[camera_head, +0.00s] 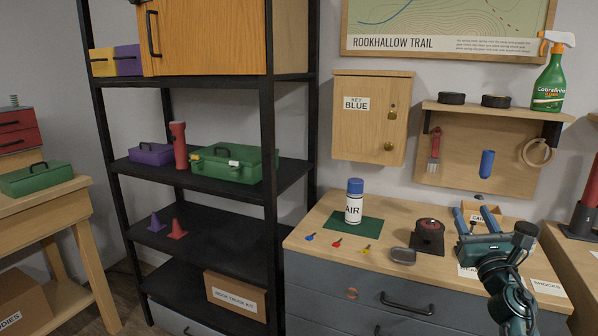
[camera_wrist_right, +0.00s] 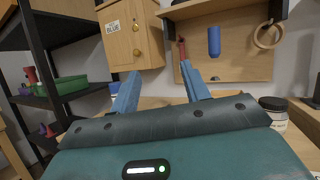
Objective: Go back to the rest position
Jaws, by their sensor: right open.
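My right gripper (camera_head: 475,216) is over the right part of the workbench (camera_head: 330,212) in the head view. Its two blue fingers point away toward the pegboard and stand apart, with nothing held between them. The same open fingers (camera_wrist_right: 158,84) show in the right wrist view, with the wall cabinet and pegboard beyond. My right arm comes in from the lower right and hides part of the bench and some labelled areas. My left gripper is not in view.
On the bench stand an AIR can (camera_head: 354,203) on a green mat, several small coloured keys, a grey tin (camera_head: 403,256) and a dark round-topped device (camera_head: 428,236). A black shelf rack (camera_head: 240,190) stands left. A shelf with a spray bottle (camera_head: 549,82) hangs above.

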